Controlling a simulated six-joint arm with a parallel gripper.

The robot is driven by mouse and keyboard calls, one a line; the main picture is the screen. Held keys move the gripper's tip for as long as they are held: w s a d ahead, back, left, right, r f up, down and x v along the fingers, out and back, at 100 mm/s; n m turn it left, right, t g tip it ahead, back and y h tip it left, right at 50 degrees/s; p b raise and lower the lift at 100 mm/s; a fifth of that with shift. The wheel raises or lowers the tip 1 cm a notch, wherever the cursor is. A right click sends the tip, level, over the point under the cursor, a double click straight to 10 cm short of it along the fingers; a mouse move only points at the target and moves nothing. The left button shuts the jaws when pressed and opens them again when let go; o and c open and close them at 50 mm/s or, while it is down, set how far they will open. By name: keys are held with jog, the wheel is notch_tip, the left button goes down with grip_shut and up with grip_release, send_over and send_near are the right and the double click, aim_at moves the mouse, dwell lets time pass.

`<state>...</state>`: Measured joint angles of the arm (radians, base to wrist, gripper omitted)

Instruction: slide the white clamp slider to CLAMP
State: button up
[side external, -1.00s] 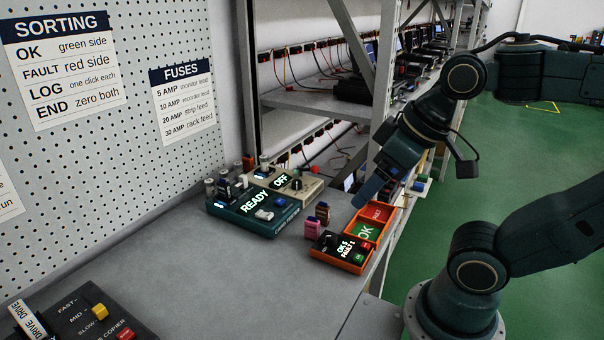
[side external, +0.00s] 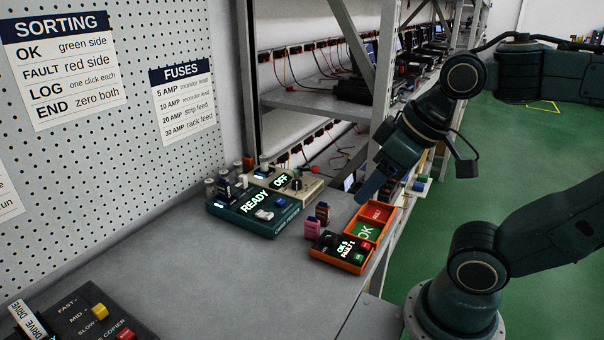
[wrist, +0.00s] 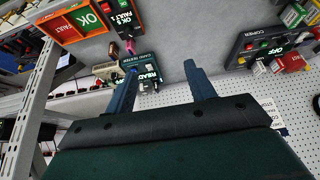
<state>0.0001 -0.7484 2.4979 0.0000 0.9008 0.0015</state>
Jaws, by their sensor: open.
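The white clamp slider (side external: 264,215) sits on top of the teal card tester (side external: 252,222), whose lit display reads READY. The tester stands on the grey bench near its back. My gripper (side external: 368,190) is to the right of the tester, above the orange trays and apart from the slider. In the wrist view my gripper (wrist: 158,68) is open, with two blue fingers spread and nothing between them. The tester (wrist: 150,64) shows beyond the fingertips, partly behind the left finger. The slider is too small to make out clearly in that view.
A beige box (side external: 296,184) reading OFF stands behind the tester. Pink (side external: 312,229) and brown pieces stand between the tester and an orange-edged counter box (side external: 340,251). Red and green trays (side external: 376,213) adjoin it. The bench's front left is largely clear beside a black copier panel (side external: 85,315).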

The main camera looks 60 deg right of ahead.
jog(key=shift+w+r, duration=0.15)
jog(key=shift+w, duration=0.05)
jog(key=shift+c, duration=1.1)
jog(key=w+d+r+m+g, duration=0.15)
jog(key=w+r+m, duration=0.25)
jog(key=w+r, duration=0.5)
jog(key=m+g, duration=0.4)
jog(key=m, duration=1)
send_over(243, 175)
notch_tip(243, 175, down, 16)
jog(key=shift+a+f, duration=0.15)
jog(key=shift+f, duration=0.2)
jog(key=shift+f, duration=6.7)
